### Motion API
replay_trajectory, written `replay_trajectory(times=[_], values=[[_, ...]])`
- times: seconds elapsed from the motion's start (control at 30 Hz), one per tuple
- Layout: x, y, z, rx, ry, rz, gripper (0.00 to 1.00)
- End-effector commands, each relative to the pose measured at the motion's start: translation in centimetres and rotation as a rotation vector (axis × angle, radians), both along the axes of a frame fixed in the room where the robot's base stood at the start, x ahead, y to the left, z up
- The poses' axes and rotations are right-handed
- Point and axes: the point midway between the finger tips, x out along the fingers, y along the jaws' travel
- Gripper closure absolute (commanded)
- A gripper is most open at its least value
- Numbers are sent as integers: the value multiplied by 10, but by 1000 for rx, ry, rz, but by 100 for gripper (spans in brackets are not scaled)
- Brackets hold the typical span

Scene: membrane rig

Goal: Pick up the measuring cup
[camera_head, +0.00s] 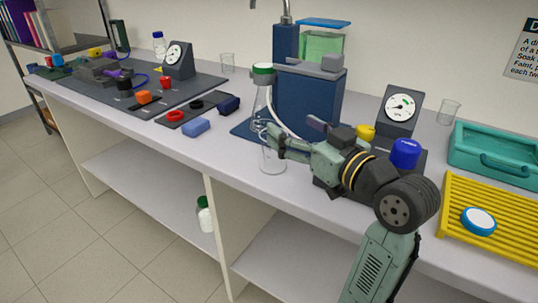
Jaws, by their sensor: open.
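A clear glass cup (272,164), which looks like the measuring cup, stands upright near the front edge of the bench, left of my arm. My gripper (268,138) is open at the cup's upper part, with its fingers overlapping the cup's rim in the picture. I cannot tell whether the fingers touch the glass or are around it. Part of the cup's rim and right side is hidden by the gripper. Similar clear glasses stand at the back, one left (227,62) and one right (448,113).
A green-capped flask (262,88) and a blue tank rig (305,98) stand behind the gripper. A gauge (400,107) and a blue-capped item (405,153) are near my arm. A teal tray (500,142) and yellow rack (490,258) lie right.

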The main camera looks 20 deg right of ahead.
Motion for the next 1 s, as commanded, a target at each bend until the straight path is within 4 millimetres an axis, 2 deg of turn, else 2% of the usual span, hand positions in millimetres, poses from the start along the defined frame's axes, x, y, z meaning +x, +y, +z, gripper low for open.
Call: replay_trajectory(times=[0.1, 0.3, 0.57, 0.83, 1.0], values=[[0, 0, -24, 6, 3, -1, 28], [0, 1, -52, 4, 0, 0, 28], [22, 7, -48, 1, -1, 2, 28], [63, 18, -47, 2, 0, 2, 28], [73, 20, -49, 1, -2, 0, 28]])
